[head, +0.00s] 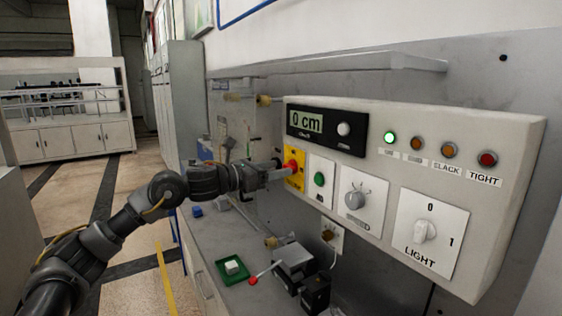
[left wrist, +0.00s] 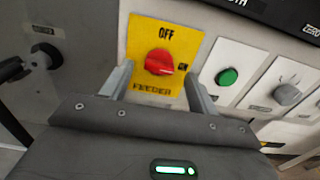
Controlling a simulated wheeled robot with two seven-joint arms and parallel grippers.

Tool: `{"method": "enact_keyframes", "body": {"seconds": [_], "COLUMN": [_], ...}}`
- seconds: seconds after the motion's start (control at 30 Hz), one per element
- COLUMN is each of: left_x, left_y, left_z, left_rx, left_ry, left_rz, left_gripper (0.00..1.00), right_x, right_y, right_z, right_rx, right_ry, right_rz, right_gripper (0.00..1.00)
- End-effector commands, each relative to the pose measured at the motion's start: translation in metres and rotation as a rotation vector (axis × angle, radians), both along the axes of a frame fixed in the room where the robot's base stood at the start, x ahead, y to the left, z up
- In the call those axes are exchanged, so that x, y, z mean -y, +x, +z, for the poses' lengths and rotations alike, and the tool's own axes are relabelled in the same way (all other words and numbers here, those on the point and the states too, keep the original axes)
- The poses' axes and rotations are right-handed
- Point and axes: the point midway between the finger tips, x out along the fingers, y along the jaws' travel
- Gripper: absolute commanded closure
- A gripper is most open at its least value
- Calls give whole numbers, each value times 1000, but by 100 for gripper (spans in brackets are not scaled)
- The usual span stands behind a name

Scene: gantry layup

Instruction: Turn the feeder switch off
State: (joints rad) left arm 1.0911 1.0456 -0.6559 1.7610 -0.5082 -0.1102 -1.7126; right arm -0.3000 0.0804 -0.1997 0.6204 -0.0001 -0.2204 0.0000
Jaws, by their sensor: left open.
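The feeder switch is a red rotary knob (left wrist: 159,62) on a yellow plate (left wrist: 150,35) marked OFF at the top, FEEDER at the bottom and a partly visible label at the right. The knob's pale mark appears to point right, toward that side label. In the head view the red knob (head: 292,166) is at the left end of the white control panel (head: 400,125). My left gripper (head: 276,172) is in front of it. In the left wrist view the left gripper (left wrist: 160,88) is open, with a finger on either side below the knob. Contact cannot be told. My right gripper is out of view.
A green button (head: 319,179), a grey dial (head: 355,198) and a LIGHT switch (head: 425,231) sit right of the feeder switch. A green tray (head: 232,269) lies on the bench below.

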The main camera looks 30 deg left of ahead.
Motion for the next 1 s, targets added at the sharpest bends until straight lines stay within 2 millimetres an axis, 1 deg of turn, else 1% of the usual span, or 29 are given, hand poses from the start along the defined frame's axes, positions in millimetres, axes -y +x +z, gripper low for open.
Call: {"method": "enact_keyframes", "body": {"seconds": [0.03, 0.2, 0.5, 0.53, 0.87, 1.0], "left_x": [3, 10, 11, 11, 11, 11], "left_y": [6, 17, 19, 19, 19, 19], "left_z": [3, 1, 0, 0, 0, 0], "left_rx": [-1, -1, 0, 0, 0, -3], "left_ry": [-3, -1, 0, 0, 0, -4], "left_rz": [0, 1, 2, 2, 2, 2], "left_gripper": [40, 40, 40, 41, 84, 85], "right_x": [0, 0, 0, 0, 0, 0], "right_y": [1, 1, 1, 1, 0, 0], "right_z": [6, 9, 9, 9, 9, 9], "right_rx": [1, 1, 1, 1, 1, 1], "right_ry": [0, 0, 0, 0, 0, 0], "right_rz": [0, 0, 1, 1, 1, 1], "right_gripper": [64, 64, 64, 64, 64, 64]}}
